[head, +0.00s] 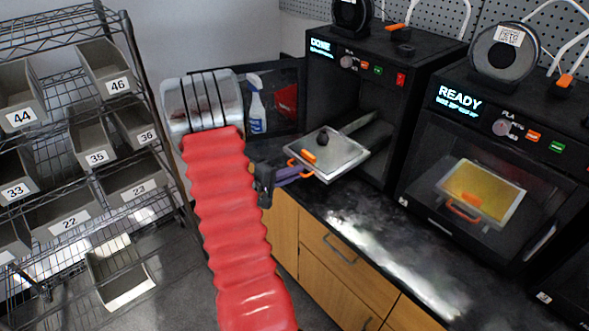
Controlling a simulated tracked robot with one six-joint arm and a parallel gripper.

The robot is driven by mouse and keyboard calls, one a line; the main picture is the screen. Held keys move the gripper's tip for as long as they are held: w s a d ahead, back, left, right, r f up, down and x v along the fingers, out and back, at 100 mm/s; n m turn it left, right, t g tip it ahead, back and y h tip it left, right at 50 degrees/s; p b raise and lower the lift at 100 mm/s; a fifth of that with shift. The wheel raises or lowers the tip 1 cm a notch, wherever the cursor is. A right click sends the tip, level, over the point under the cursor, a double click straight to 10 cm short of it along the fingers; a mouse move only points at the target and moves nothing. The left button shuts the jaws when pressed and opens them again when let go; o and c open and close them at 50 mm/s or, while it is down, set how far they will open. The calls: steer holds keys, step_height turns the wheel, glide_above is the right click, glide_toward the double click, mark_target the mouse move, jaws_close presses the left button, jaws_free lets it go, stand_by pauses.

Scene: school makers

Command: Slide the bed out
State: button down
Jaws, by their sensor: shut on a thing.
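The grey print bed (343,153) sticks out through the open front of the left printer (350,90), whose screen reads "DONE". The bed looks tilted in the picture, and a rail shows behind it. My gripper (297,172) reaches in from the left and is shut on this handle. The fingertips are small and partly hidden against the handle.
A right printer (500,130) reads "READY"; its closed window shows a yellow bed with an orange handle. The dark counter (400,240) is clear in front. A spray bottle (256,105) stands behind my arm. A wire rack (70,170) with numbered grey bins is at left.

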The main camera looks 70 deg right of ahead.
steer(key=shift+a+f, duration=0.3)
steer(key=shift+a, duration=0.05)
steer(key=c, duration=2.2)
jaws_free()
steer(key=shift+w, duration=0.1)
steer(key=o, duration=0.3)
steer(key=shift+r, duration=0.15)
steer(key=shift+d, duration=0.1)
steer(key=shift+r, duration=0.1)
steer(key=v, duration=1.3)
steer(key=shift+a, duration=0.4)
steer(key=shift+w, duration=0.2)
